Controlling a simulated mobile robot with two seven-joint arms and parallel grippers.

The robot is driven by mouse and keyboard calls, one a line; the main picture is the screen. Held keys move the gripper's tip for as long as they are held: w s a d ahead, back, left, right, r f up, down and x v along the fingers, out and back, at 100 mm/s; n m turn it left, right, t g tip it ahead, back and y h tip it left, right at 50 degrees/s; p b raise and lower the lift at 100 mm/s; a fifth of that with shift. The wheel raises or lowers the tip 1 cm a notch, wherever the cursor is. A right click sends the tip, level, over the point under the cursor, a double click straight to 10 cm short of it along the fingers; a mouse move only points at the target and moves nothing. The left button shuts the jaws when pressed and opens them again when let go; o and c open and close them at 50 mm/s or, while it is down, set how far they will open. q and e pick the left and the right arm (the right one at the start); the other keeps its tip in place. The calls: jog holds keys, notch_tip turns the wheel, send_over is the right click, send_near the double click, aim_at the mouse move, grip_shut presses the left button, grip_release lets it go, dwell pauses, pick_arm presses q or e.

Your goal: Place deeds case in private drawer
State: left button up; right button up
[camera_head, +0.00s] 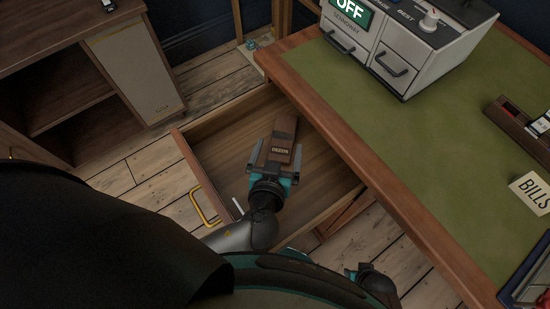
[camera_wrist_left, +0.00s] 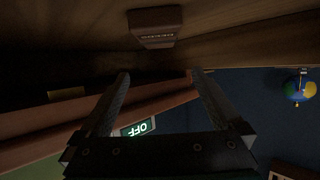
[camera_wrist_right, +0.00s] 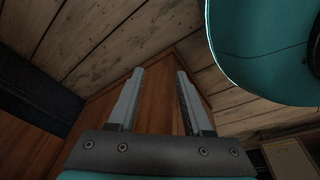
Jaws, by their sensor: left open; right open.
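The dark brown deeds case (camera_head: 285,128), with a pale label reading DEEDS, is inside the open wooden drawer (camera_head: 325,184) beneath the desk. In the left wrist view the case (camera_wrist_left: 155,27) appears beyond the fingertips, apart from them. My left gripper (camera_head: 277,148) is open over the drawer, its fingers on either side of the case's near end in the head view. My right gripper (camera_wrist_right: 159,72) is open and empty, facing a wooden panel; in the head view only part of that arm shows, low beside the desk.
The green-topped desk (camera_head: 390,130) overhangs the drawer on the right. It carries a grey machine (camera_head: 400,45) with an OFF sign, a brown tray (camera_head: 522,128) and a BILLS card (camera_head: 530,190). A wooden cabinet (camera_head: 70,60) stands at the left, with bare plank floor between.

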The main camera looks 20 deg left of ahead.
pick_arm(q)
jog(key=shift+v, duration=2.35)
pick_arm(e)
jog(key=shift+s+d+f, duration=0.3)
jog(key=shift+s+d, duration=0.05)
jog(key=shift+s, duration=0.05)
pick_arm(q)
jog(key=shift+r, duration=0.1)
